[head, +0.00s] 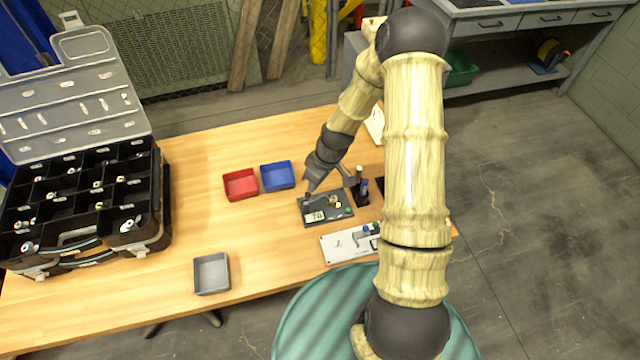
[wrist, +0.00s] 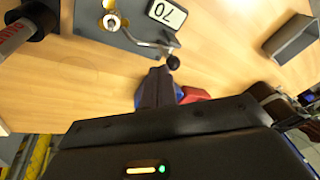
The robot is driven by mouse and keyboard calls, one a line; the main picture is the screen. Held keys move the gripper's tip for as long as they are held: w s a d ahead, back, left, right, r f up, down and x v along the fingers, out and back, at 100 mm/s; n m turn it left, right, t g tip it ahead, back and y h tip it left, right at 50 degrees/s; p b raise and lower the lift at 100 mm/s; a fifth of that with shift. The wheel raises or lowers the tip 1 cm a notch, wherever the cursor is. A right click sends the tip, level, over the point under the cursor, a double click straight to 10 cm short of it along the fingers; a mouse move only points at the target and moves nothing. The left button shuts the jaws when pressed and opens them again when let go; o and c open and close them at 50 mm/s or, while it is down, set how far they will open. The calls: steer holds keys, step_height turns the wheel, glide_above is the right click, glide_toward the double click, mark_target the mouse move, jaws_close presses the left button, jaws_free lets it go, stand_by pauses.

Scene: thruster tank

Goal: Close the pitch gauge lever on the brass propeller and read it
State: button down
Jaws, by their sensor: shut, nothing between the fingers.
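The pitch gauge is a dark grey plate (head: 341,213) on the wooden table. It carries the small brass propeller (wrist: 112,22) and a white display (wrist: 167,12) that seems to show 70, seen small and at an angle. The lever is a bent metal rod (wrist: 140,40) ending in a black ball knob (wrist: 173,62). My gripper (head: 308,191) is shut and empty, pointing down at the plate's far left edge. In the wrist view its fingertips (wrist: 158,72) are close beside the knob; I cannot tell whether they touch it.
Red (head: 240,185) and blue (head: 277,176) trays sit left of the gauge. A dark holder (head: 361,193) stands close on its right, a white board with tools (head: 345,245) in front. A grey tray (head: 211,274) and a black parts case (head: 80,200) are further left. The table between is clear.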

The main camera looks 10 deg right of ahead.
steer(key=shift+r+p, duration=0.4)
steer(key=shift+r, duration=0.3)
steer(key=w+d+r+b, duration=0.1)
steer(key=d+r+b, duration=0.1)
steer(key=d+r, duration=0.5)
steer(key=shift+w+d+r, duration=0.2)
steer(key=shift+w+d, duration=0.2)
steer(key=shift+d, duration=0.85)
